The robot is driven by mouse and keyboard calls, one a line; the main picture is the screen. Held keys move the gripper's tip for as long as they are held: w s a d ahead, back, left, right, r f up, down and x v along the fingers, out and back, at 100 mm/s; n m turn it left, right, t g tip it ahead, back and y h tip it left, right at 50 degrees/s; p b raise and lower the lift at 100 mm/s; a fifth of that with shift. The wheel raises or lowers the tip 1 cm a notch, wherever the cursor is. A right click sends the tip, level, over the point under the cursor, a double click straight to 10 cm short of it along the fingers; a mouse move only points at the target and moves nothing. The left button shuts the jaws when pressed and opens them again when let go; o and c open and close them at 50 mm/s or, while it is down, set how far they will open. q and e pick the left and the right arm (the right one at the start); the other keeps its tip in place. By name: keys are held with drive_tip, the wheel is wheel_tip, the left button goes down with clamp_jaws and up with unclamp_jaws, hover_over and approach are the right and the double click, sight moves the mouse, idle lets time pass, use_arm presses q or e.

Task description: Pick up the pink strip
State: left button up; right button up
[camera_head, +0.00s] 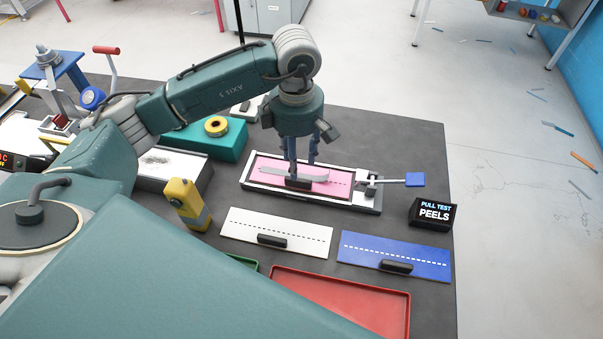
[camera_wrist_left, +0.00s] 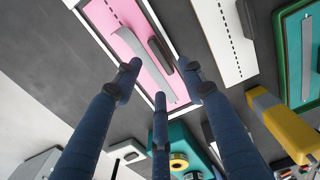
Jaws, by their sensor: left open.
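The pink strip (camera_head: 268,165) lies flat in a white-framed fixture (camera_head: 252,185) on the dark table. It has a dashed line and a black handle (camera_head: 298,184) on top. A slightly curved grey strip (camera_head: 318,178) lies across it. In the left wrist view, the pink strip (camera_wrist_left: 148,77), the black handle (camera_wrist_left: 160,55) and the grey strip (camera_wrist_left: 130,40) show beyond my fingers. My left gripper (camera_head: 302,170) points down over the strip near the handle, fingers apart. I cannot tell whether a fingertip touches it. My right gripper is not in view.
A clamp with a blue handle (camera_head: 415,179) stands at the fixture's right end. White (camera_head: 300,239) and blue (camera_head: 420,257) boards with black handles lie in front. A red tray (camera_head: 345,285), yellow tool (camera_head: 187,203), teal box (camera_head: 228,144) and black sign block (camera_head: 433,214) are nearby.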

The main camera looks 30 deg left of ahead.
sight(299, 174)
use_arm(q)
wheel_tip(299, 174, down, 5)
drive_tip(key=shift+d+p, duration=0.15)
drive_tip(key=shift+p, duration=1)
drive_tip(key=shift+f, duration=0.5)
drive_tip(key=shift+w, duration=0.1)
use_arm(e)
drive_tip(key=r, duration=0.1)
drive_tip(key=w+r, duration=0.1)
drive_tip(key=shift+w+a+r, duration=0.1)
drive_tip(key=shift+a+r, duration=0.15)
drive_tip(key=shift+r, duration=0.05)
use_arm(q)
clamp_jaws()
